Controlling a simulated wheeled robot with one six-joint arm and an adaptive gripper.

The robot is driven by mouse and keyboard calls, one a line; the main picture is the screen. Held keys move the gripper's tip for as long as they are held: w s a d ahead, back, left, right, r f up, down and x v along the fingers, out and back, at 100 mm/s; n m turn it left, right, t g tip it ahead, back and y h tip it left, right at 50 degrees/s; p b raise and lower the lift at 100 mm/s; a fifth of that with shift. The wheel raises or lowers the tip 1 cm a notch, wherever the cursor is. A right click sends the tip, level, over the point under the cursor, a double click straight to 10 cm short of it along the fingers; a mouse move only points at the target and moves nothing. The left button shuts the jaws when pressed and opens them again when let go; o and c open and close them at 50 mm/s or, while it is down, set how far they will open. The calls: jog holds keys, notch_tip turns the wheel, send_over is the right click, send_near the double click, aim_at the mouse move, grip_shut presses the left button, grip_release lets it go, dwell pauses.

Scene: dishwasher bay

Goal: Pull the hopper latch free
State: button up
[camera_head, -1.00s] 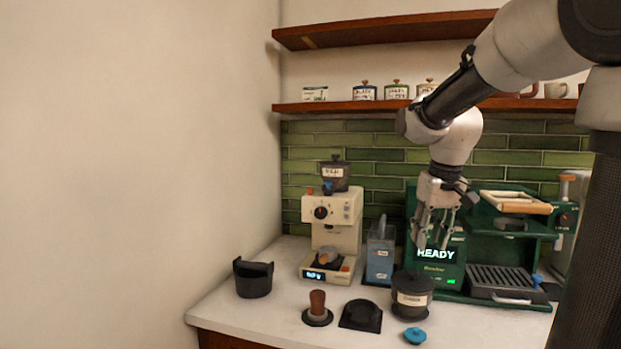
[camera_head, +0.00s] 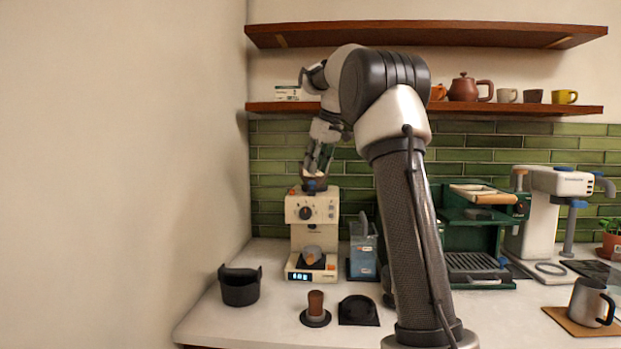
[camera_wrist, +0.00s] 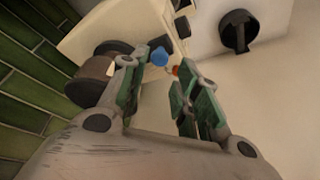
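The cream grinder (camera_head: 313,209) stands at the back left of the counter. Its dark hopper is mostly hidden behind my gripper in the head view, but the hopper (camera_wrist: 95,78) shows at the left of the wrist view. A blue knob (camera_wrist: 159,57) and a small orange-red piece (camera_wrist: 174,70) are near the hopper's base; I cannot tell which is the latch. My gripper (camera_wrist: 160,83) is open and empty, its green-padded fingers apart. The blue knob and orange-red piece appear in line with the gap, just beyond the fingertips. Contact is not clear.
A blue container (camera_head: 362,256) stands right of the grinder. A black holder (camera_head: 240,288), a tamper (camera_head: 316,306) and a black stand (camera_head: 358,310) are in front. The green machine (camera_head: 468,235) is farther right. A wooden shelf (camera_head: 500,108) runs above. My arm hides part of the counter.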

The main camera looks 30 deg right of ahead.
aim_at(314, 182)
jog(key=shift+x, duration=2.25)
